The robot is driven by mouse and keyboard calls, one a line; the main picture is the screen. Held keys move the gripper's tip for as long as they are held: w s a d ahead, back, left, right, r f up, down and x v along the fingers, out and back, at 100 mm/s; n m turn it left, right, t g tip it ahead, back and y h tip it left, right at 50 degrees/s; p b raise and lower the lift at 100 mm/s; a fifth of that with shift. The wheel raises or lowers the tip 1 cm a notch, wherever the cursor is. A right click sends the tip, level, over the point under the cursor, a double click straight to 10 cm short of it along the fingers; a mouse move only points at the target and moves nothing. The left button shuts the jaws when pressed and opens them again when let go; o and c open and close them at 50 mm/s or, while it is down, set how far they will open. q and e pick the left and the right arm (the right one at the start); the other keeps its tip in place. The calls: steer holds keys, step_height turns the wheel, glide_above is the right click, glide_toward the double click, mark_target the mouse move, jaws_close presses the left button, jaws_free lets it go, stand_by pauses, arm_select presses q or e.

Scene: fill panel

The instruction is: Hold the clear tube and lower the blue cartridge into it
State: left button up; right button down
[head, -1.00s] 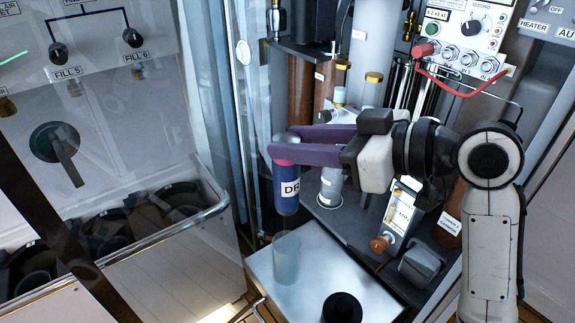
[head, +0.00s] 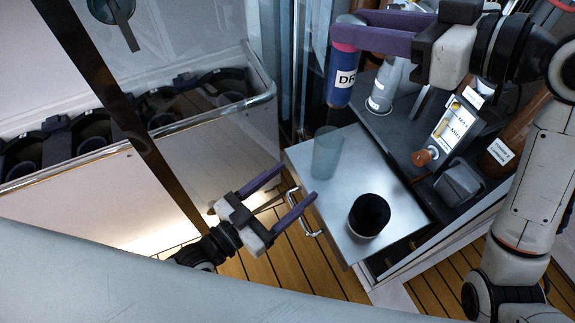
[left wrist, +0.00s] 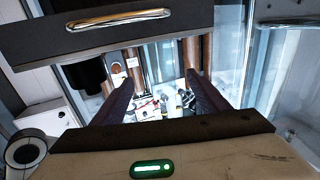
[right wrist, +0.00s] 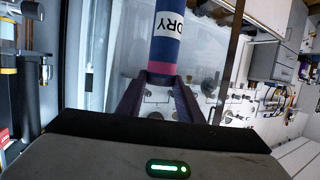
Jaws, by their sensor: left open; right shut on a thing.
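The clear tube (head: 327,153) stands upright on the metal surface of the pulled-out drawer. My right gripper (head: 350,36) is shut on the blue cartridge (head: 341,80), which has a pink band and a white label. It holds the cartridge upright, above and slightly right of the tube, apart from it. The cartridge also shows between the fingers in the right wrist view (right wrist: 165,40). My left gripper (head: 295,190) is open and empty, left of and in front of the tube, near the drawer's handle. The tube cannot be made out in the left wrist view.
A black round container (head: 369,214) stands on the drawer top, right of the tube. The drawer's handle (head: 303,213) sticks out in front. A grey-white bottle (head: 383,88) stands on the dark shelf behind. A glass-fronted bin of dark cups (head: 90,145) is at the left.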

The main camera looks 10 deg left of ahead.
mark_target(317, 164)
arm_select(q)
steer(key=x, duration=1.1)
steer(key=shift+w+d, duration=0.2)
steer(key=shift+w, duration=0.1)
steer(key=c, duration=1.1)
arm_select(e)
steer(key=f, duration=0.2)
steer(key=f+m+t+h, duration=0.1)
steer(key=f, duration=0.1)
steer(key=f+m+t, duration=0.1)
steer(key=f, duration=0.1)
steer(key=shift+s+f+h, duration=0.2)
steer(key=shift+f+h, duration=0.05)
steer(key=shift+h, duration=0.05)
steer(key=shift+f, duration=4.35)
